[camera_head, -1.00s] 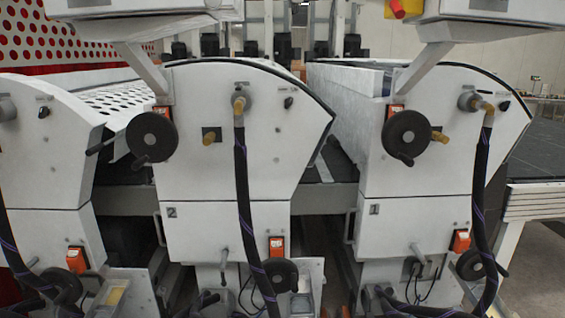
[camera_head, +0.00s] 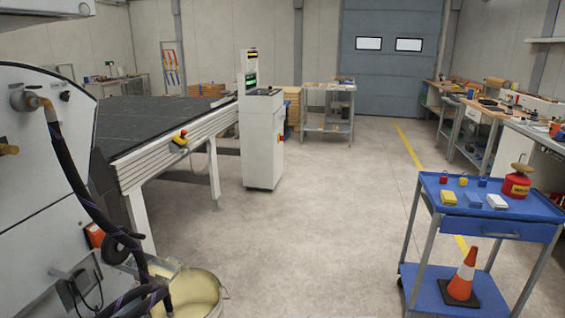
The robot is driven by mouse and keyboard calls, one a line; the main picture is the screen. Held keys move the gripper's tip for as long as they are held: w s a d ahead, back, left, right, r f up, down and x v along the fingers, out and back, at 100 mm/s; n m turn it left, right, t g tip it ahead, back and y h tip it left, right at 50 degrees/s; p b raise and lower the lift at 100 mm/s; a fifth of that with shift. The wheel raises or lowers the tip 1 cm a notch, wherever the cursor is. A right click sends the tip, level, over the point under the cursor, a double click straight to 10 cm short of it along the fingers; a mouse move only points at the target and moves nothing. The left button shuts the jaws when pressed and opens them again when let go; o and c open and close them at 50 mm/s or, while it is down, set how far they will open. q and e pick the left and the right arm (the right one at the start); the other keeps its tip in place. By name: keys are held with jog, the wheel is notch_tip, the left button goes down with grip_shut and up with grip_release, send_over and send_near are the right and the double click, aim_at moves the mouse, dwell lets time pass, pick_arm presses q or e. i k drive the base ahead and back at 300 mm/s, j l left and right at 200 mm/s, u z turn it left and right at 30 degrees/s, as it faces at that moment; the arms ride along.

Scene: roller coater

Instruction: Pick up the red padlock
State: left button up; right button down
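A small red padlock (camera_head: 444,179) stands on the top shelf of a blue trolley (camera_head: 519,207) at the right of the head view. It is the leftmost of a short row, with a yellow padlock (camera_head: 463,181) and a blue padlock (camera_head: 483,182) to its right. Neither of my grippers shows in the head view, so whether they are open or shut is hidden.
On the trolley are also a yellow block (camera_head: 448,198), a blue block (camera_head: 474,200), a white block (camera_head: 497,202) and a red can (camera_head: 516,186). A traffic cone (camera_head: 465,274) stands on its lower shelf. A bucket (camera_head: 196,291) stands front left. The middle floor is clear.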

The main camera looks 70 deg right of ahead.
aim_at(443, 179)
jog(key=z, duration=3.5)
jog(key=i+z, duration=0.1)
jog(key=i, duration=0.45)
jog(key=i+j+z, duration=0.15)
jog(key=i, duration=0.45)
jog(key=i+j+z, duration=0.1)
jog(key=i, duration=0.45)
